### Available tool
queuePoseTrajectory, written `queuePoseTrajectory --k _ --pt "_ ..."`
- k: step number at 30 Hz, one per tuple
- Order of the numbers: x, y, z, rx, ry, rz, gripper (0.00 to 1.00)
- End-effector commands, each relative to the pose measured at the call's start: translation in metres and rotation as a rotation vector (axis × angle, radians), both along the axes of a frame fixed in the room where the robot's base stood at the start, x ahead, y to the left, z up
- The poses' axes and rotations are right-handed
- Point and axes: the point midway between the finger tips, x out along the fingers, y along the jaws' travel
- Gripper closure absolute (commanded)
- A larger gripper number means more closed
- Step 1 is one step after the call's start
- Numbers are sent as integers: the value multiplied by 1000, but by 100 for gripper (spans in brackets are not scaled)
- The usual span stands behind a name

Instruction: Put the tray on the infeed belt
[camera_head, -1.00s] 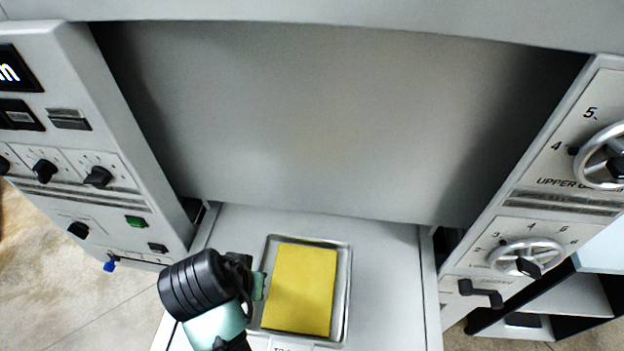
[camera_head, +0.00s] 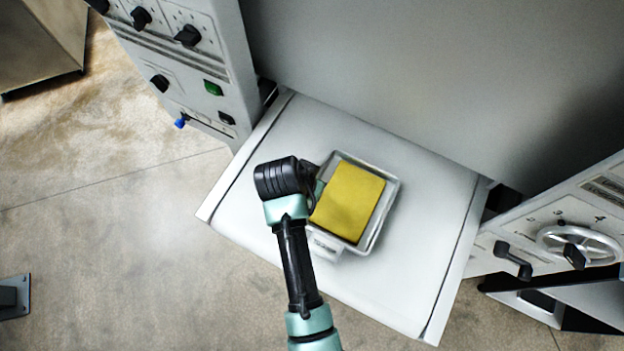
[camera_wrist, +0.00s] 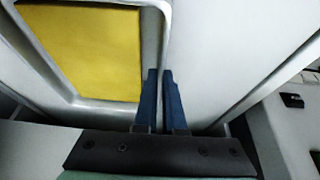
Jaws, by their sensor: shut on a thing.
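The tray (camera_head: 383,213) is a shallow metal tray with a yellow slab (camera_head: 348,201) lying flat in it. It is over the white infeed belt (camera_head: 430,240); I cannot tell whether it touches the belt. My gripper (camera_head: 318,190) is at the tray's left side, shut on its rim. In the wrist view the blue fingers (camera_wrist: 160,88) close on the tray's edge (camera_wrist: 110,107), with the yellow slab (camera_wrist: 80,45) to the left. My arm hides part of the tray's left side in the head view.
The left control panel (camera_head: 185,60) with knobs and a green button stands beside the belt. The right panel (camera_head: 590,215) has a handwheel (camera_head: 578,246) and a black crank handle (camera_head: 513,261). A grey guard (camera_head: 400,80) rises behind the belt. Bare belt lies around the tray.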

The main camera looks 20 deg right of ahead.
Motion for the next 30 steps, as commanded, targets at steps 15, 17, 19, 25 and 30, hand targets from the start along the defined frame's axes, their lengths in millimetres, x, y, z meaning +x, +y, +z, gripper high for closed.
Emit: queuePoseTrajectory --k 15,17,19,25,30 --pt "0 0 -6 0 -1 -1 70" --pt "0 0 -5 0 -1 -1 63" --pt "0 0 -5 0 -1 -1 63" --pt "0 0 -4 0 -2 -1 63" --pt "-2 3 6 -1 -4 0 63"
